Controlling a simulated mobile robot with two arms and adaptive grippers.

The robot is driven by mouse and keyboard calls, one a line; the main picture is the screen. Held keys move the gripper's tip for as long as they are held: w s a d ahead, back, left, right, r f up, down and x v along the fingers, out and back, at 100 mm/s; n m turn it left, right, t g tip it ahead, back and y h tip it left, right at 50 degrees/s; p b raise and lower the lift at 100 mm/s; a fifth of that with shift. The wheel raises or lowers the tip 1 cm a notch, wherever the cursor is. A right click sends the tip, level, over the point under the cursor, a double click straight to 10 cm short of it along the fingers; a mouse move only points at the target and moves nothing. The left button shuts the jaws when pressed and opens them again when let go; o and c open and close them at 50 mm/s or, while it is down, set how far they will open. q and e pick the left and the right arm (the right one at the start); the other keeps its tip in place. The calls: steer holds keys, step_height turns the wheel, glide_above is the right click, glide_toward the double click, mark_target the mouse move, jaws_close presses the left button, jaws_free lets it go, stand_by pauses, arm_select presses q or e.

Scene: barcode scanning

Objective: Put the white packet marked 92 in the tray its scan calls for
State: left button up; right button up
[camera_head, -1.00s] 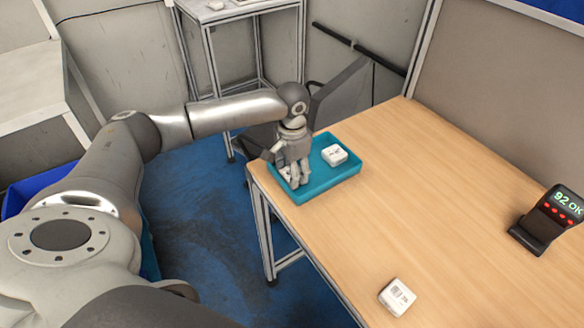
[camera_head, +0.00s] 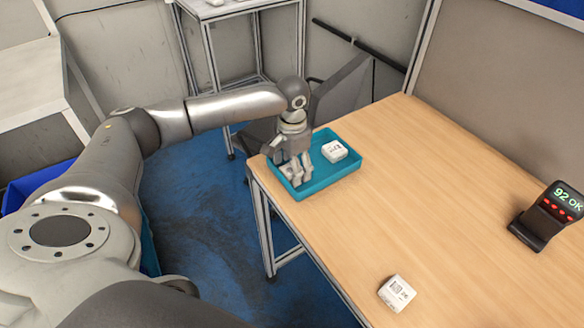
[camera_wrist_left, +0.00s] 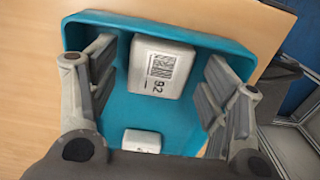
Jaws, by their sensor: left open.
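The white packet marked 92 (camera_wrist_left: 160,68) lies in the teal tray (camera_wrist_left: 215,42), label up, between the parted fingers of my left gripper (camera_wrist_left: 158,95) in the wrist view. Gaps show on both sides of it. In the head view my left gripper (camera_head: 299,180) points down into the left part of the teal tray (camera_head: 325,184), and its fingers largely hide what lies beneath. The scanner (camera_head: 543,217) at the right shows "92 OK" in green. My right gripper is not in view.
A second white packet (camera_head: 335,151) sits in the tray's right part. Another white packet (camera_head: 397,293) lies on the table near its front edge. The wooden table (camera_head: 430,210) is clear between tray and scanner. The tray stands close to the table's left corner.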

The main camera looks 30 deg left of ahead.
arm_select(q)
step_height(320, 180, up, 12)
steer(key=b, duration=0.1)
steer(key=shift+f+b, duration=0.25)
steer(key=shift+b, duration=0.15)
steer(key=shift+f, duration=0.1)
